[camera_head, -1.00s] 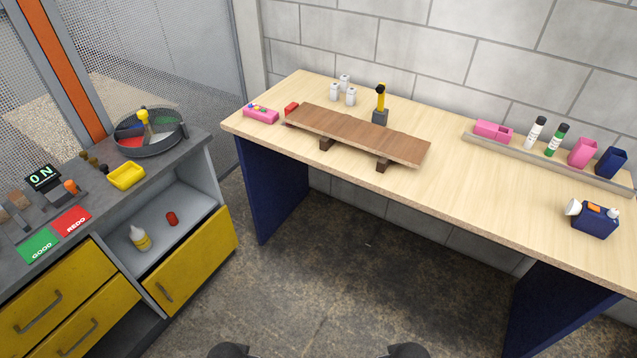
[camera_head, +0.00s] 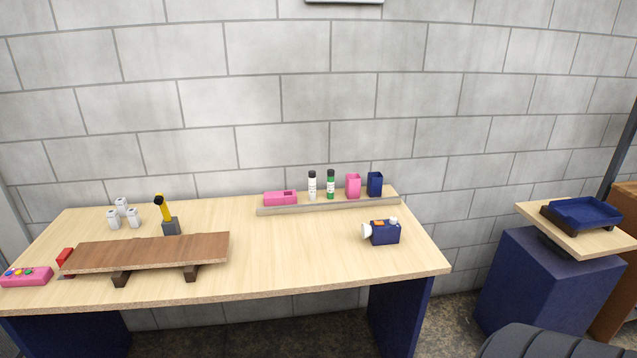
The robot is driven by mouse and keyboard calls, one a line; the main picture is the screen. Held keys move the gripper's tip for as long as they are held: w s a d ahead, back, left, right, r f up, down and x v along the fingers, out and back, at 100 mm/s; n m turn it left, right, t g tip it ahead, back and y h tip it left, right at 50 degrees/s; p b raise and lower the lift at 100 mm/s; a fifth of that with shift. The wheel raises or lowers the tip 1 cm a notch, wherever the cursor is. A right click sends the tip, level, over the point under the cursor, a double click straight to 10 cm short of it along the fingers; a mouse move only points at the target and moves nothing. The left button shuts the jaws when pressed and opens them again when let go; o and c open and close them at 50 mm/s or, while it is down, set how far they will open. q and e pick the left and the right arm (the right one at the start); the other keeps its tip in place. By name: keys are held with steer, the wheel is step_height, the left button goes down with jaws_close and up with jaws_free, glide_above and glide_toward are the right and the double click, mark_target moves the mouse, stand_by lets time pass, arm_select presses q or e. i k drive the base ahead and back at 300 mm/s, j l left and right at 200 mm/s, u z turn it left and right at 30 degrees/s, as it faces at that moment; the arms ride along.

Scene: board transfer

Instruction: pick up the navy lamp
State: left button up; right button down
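The navy lamp (camera_head: 384,232) is a small boxy navy body with a white cone-shaped head on its left side, an orange patch and a white knob on top. It stands on the right part of the light wood table (camera_head: 310,262), apart from the things around it. Neither of my grippers can be made out in the head view. A dark ribbed part at the bottom right edge is probably mine.
A brown board (camera_head: 150,252) rests on dark blocks at the table's left. A ledge (camera_head: 330,206) behind the lamp bears a pink holder, two bottles, a pink cup and a navy cup (camera_head: 375,184). A navy tray (camera_head: 583,213) sits on a stand at right. The table's middle is clear.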

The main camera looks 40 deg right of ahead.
mark_target(389, 234)
steer(key=z, duration=1.7)
